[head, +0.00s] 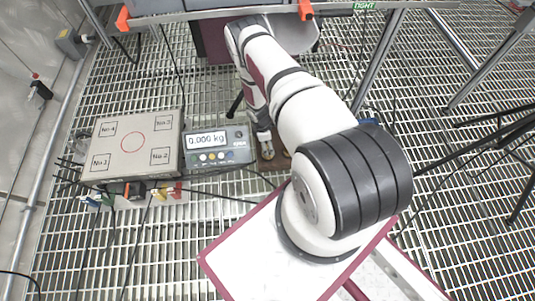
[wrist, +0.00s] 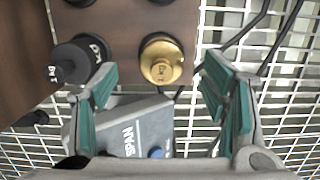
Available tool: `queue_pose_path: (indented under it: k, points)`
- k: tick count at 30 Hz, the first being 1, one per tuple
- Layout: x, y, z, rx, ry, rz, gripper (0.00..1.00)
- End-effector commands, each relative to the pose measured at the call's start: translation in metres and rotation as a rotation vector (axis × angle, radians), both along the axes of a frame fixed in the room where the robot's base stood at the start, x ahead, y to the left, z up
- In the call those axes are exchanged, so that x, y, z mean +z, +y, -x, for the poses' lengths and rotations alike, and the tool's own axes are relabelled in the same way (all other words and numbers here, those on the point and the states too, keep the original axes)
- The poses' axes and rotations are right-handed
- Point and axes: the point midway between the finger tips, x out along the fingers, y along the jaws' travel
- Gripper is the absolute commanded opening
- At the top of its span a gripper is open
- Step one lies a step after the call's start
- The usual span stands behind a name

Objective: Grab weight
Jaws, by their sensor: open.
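In the wrist view a brass weight (wrist: 161,64) sits in a dark holder on a brown wooden block. A black weight (wrist: 75,62) stands to its left at the block's corner, its knob marked kg. My gripper (wrist: 158,95) is open, with green-padded fingers on either side below the brass weight and nothing between them. The left finger lies close to the black weight. In the head view my gripper (head: 266,146) is small beside the scale display, over the wooden block (head: 276,158), and my arm hides much of the block.
A square weighing platform (head: 133,146) stands at the left on the grating. Its display unit (head: 217,147) reads 0.000 kg; it also shows under my fingers in the wrist view (wrist: 140,130). Cables cross the grating, and metal legs stand at the right.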

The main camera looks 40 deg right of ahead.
Motion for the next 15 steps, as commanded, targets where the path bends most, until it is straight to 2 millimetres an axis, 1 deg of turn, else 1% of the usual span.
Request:
queue_pose_path:
  k: [1, 8, 11, 15]
  points:
    - [-0.007, -0.001, 0.000, 0.000, 0.000, 0.000, 0.68]
    - [-0.017, -0.001, 0.001, 0.000, 0.000, 0.000, 0.68]
    - [-0.028, -0.001, 0.002, 0.001, 0.001, -0.001, 0.68]
    - [-0.050, -0.002, 0.004, 0.000, 0.001, -0.001, 0.68]
